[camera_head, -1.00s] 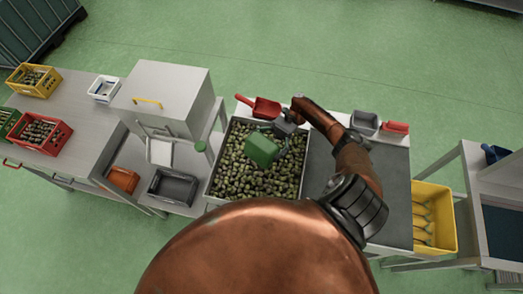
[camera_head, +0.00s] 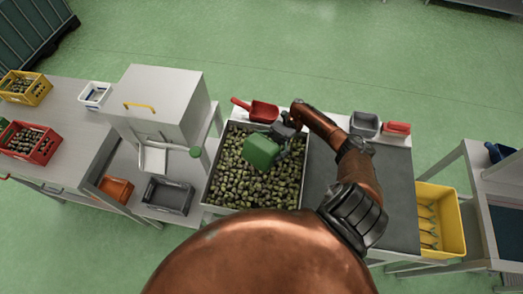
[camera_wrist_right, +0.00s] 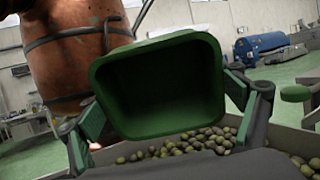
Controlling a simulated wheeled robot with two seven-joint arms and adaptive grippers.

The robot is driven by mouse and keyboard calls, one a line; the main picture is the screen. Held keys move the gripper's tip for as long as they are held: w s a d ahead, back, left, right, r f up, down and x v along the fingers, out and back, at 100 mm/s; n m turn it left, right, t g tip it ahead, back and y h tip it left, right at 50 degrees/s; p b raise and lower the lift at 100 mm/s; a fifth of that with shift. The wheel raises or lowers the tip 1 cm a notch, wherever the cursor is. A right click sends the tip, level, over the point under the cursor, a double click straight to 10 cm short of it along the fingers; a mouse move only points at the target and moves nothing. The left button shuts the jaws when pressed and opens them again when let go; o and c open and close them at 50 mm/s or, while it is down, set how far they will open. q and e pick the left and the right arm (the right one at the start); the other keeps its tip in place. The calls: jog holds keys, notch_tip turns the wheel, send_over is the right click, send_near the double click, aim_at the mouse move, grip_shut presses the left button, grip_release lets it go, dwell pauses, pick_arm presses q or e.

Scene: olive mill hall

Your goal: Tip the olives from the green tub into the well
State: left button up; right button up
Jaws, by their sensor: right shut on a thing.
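The green tub (camera_head: 260,151) is held tilted over the olive-filled well (camera_head: 208,199). In the right wrist view the tub (camera_wrist_right: 158,85) shows its open mouth, and the inside I can see is dark green and bare. My right gripper (camera_head: 284,137) is shut on the tub, with its fingers on either side of it in the wrist view (camera_wrist_right: 170,105). Olives (camera_head: 262,190) fill the well below the tub and also show under it in the wrist view (camera_wrist_right: 180,145). My left gripper is not in view.
A red scoop (camera_head: 262,110) lies behind the well. A grey tub (camera_head: 364,124) and a red block-like item (camera_head: 397,129) sit at the back right. The dark worktop (camera_head: 333,203) is clear. A yellow crate (camera_head: 459,215) stands right, and a white cabinet (camera_head: 170,95) left.

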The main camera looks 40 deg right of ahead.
jog(key=shift+r, duration=1.15)
notch_tip(320, 180, down, 2)
jog(key=shift+f, duration=0.2)
jog(key=shift+r, duration=0.1)
dwell(0.7)
